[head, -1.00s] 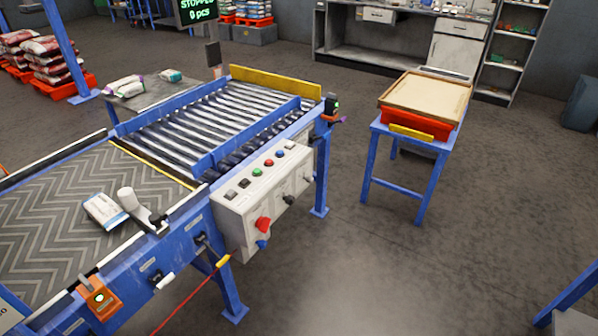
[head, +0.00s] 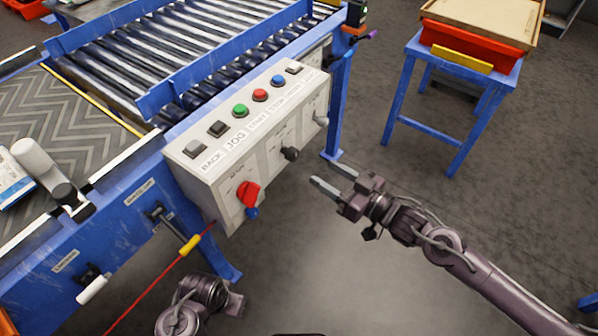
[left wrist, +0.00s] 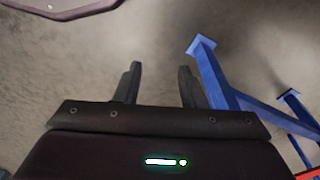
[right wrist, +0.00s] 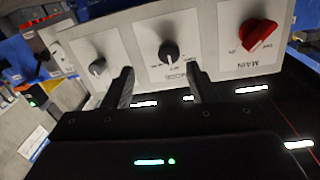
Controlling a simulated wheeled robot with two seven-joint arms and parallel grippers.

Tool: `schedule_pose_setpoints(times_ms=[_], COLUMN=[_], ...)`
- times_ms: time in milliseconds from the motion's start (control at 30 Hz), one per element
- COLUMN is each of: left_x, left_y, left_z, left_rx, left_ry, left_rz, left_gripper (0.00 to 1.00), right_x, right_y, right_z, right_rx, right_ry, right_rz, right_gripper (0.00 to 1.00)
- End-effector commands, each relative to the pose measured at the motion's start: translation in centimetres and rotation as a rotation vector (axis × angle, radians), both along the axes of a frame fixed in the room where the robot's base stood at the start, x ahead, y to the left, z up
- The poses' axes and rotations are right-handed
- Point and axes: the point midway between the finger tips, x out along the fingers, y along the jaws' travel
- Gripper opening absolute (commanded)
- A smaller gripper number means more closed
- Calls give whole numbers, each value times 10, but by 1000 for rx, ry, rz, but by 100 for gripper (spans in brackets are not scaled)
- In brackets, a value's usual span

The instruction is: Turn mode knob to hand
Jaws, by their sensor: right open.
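The control box (head: 245,150) is a light panel on the blue conveyor frame. Its front has a black knob (head: 290,153) in the middle, likely the mode knob, a red main switch (head: 248,193) to its left and a grey knob (head: 321,118) to its right. In the right wrist view, the black knob (right wrist: 168,50) lies just beyond and between the fingertips. My right gripper (head: 326,174) is open and empty, a little apart from the panel. My left gripper (left wrist: 159,68) is open and empty, low over the floor.
Push buttons line the box's sloped top, including a green button (head: 240,111). A blue knob (head: 252,212) sits under the red switch. A red cord (head: 160,286) runs below left. A blue stand (head: 440,135) with a red crate is at right. Floor between is clear.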

Motion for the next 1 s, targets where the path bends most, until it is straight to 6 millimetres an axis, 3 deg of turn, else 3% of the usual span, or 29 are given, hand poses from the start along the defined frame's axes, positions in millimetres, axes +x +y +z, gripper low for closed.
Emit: schedule_pose_setpoints(times_ms=[167,600,967,1000], left_x=[0,-3,-3,-3], left_y=[0,-2,-2,-2], left_z=[11,34,38,38], left_rx=[0,2,2,2], left_ry=[0,6,5,6], left_rz=[-3,-12,-13,-12], left_gripper=[36,36,36,36], right_x=[-1,38,42,42], right_y=[16,65,69,69], right_z=[10,10,10,10], right_rx=[24,23,20,20], right_ry=[-13,-13,-12,-12], right_rz=[38,34,35,35], right_gripper=[52,52,52,47])
